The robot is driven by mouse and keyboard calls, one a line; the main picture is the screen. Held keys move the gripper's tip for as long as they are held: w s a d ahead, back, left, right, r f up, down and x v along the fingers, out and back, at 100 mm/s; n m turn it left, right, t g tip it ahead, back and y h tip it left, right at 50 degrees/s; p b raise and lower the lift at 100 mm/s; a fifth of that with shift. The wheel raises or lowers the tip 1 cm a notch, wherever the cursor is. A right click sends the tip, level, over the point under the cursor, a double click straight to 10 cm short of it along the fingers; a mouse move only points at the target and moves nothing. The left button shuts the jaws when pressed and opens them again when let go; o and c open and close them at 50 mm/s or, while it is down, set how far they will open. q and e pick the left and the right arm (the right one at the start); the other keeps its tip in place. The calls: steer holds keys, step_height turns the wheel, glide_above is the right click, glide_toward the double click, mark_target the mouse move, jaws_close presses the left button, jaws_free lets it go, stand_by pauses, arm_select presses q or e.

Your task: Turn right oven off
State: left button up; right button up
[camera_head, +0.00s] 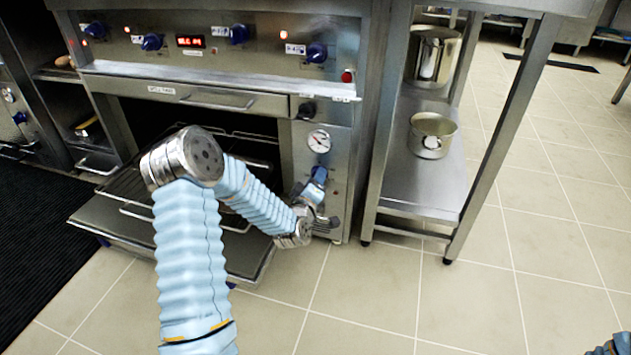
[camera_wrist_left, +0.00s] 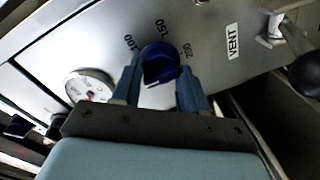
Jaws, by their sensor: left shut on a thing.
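The steel oven (camera_head: 342,130) stands in front of me, with its door (camera_head: 120,228) folded down and the cavity open. A blue temperature knob (camera_wrist_left: 160,62), with 100, 150 and 200 printed around it, is on the panel in the left wrist view. My left gripper (camera_head: 318,182) is at the lower right of the oven front, below the round gauge (camera_head: 319,141). In the left wrist view its blue fingers (camera_wrist_left: 159,78) sit on either side of the knob and are shut on it. My right gripper is out of view.
Several blue knobs, such as one at the right (camera_head: 317,53), line the upper panel beside lit red lamps. A steel shelf table (camera_head: 405,185) with two pots, the lower one (camera_head: 431,135), stands close on the right.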

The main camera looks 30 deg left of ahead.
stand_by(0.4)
arm_select(q)
steer(key=o, duration=1)
steer(key=shift+o, duration=0.2)
steer(key=f+p+v, duration=0.1)
steer(key=p+v, duration=0.2)
steer(key=v, duration=1)
steer(key=shift+s+d+r, duration=0.2)
steer(key=shift+s+r, duration=0.2)
steer(key=shift+r, duration=0.1)
